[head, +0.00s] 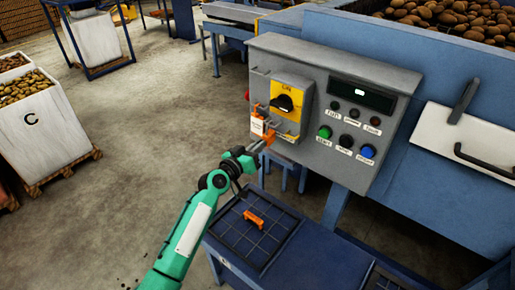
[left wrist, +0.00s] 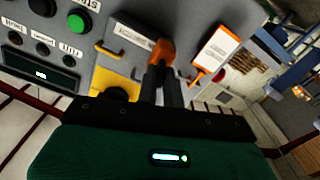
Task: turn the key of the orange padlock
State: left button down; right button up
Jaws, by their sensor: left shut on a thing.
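The orange padlock (head: 268,136) is at the lower left of the grey control box, below the yellow switch plate. In the left wrist view, its orange body (left wrist: 160,50) sits at the fingertips. My left gripper (head: 262,145) reaches it from below and is shut on it. The fingers and the small scale hide the key, so I cannot tell its angle. A white tag with an orange edge (head: 257,126) hangs just left of the padlock; it also shows in the left wrist view (left wrist: 212,52). My right gripper is in neither view.
The control box (head: 310,110) carries a black rotary switch (head: 284,102), several buttons and a dark display. Below it, a blue tray (head: 232,262) with a grid holds another orange item (head: 253,219). A potato crate (head: 48,130) stands left; open floor lies between.

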pick_arm(q)
jog(key=shift+a+f+n+p, duration=0.1)
jog(key=shift+n+p, duration=0.2)
jog(key=shift+n, duration=3.2)
jog(key=shift+f+n+p, duration=0.1)
jog(key=shift+n+p, duration=0.15)
jog(key=shift+n, duration=3.25)
jog(key=c, duration=1.5)
grip_release()
jog(key=shift+c, duration=0.2)
